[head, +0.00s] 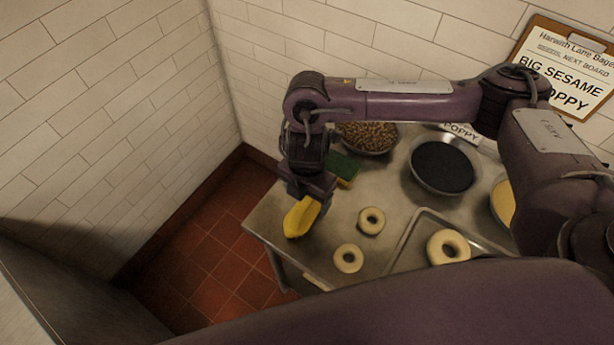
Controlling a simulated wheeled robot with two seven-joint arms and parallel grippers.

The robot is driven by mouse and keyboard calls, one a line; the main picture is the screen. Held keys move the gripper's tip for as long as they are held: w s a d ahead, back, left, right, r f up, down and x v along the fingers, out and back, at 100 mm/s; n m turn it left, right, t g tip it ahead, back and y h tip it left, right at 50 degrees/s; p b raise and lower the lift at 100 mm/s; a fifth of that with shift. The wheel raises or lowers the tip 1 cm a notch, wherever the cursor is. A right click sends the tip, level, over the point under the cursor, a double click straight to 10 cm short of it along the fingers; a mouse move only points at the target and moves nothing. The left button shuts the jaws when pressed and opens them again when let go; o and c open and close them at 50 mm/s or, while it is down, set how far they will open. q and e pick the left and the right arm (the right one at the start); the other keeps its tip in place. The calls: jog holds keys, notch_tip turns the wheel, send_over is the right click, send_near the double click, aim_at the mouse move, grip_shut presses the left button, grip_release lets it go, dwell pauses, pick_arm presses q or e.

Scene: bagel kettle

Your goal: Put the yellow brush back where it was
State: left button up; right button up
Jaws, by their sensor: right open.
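The yellow brush (301,216) is near the left edge of the metal table (300,255), directly below my right gripper (310,192). My right gripper points down and is open, with its fingers at the brush's upper end. The gripper hides that end, and I cannot tell whether the fingers touch it or whether the brush rests on the table. My left gripper is not in view.
A green and yellow sponge (345,167) lies just behind the gripper. Bowls of brown bits (369,137), black seeds (443,167) and yellow stuff (504,200) stand behind and right. Two dough rings (371,221) (348,258) and a tray (407,243) holding another ring (447,247) are right of the brush.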

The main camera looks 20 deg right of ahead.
notch_tip(320, 180, up, 8)
jog(key=shift+r, duration=0.1)
dwell(0.6)
jog(key=shift+s, duration=0.15)
